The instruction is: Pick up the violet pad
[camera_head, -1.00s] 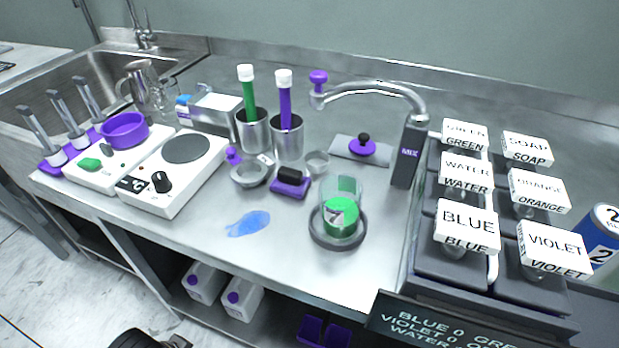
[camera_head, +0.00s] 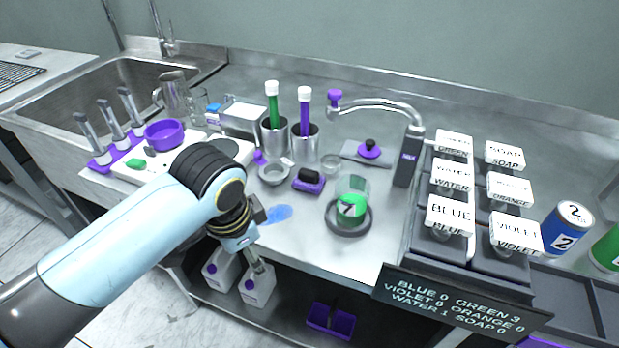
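The violet pad (camera_head: 308,184), a small block with a black grip on top, lies flat on the steel counter near the middle of the camera_head view. It is right of a small metal bowl and left of the beaker with green liquid. My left arm comes in from the left. Its gripper (camera_head: 257,264) points down at the counter's front edge, in front of and left of the pad and apart from it. The fingers are small and partly hidden by the wrist, so their opening is unclear. My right gripper is not in view.
A blue wet smear (camera_head: 279,214) lies on the counter between gripper and pad. A beaker with green liquid (camera_head: 350,207) stands on a dark ring right of the pad. A metal bowl (camera_head: 273,172) and metal cups (camera_head: 305,146) stand behind. Labelled dispensers (camera_head: 450,215) fill the right.

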